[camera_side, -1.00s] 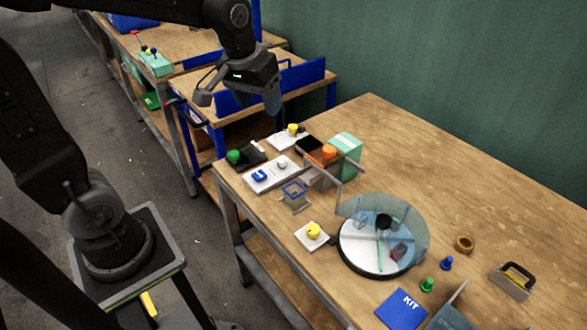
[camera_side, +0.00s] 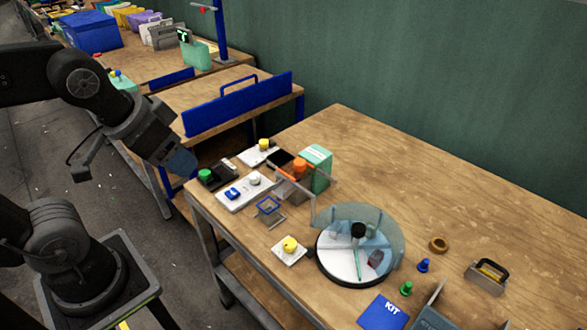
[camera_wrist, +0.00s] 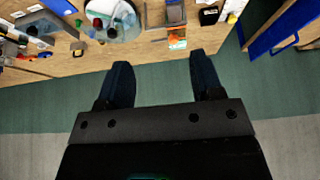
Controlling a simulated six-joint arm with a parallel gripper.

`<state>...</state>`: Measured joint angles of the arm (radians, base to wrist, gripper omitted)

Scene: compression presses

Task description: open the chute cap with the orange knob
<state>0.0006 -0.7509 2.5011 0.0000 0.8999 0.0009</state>
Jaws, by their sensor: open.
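The orange knob (camera_side: 300,166) sits on top of a small grey chute box (camera_side: 290,189) near the back left of the table, beside a mint-green box (camera_side: 317,165). The cap under the knob is too small to make out clearly, and I cannot tell whether it is loose. My gripper (camera_side: 184,162) hangs left of the table's left end, well apart from the knob and touching nothing. In the wrist view my gripper (camera_wrist: 163,72) shows two dark fingers spread apart with nothing between them.
A round clear-covered dish (camera_side: 352,285) stands at the table's front. White plates with a yellow knob (camera_side: 263,144) and another yellow knob (camera_side: 290,243), a green knob (camera_side: 205,174) and a blue-rimmed holder (camera_side: 268,206) surround the chute. The table's right rear is clear.

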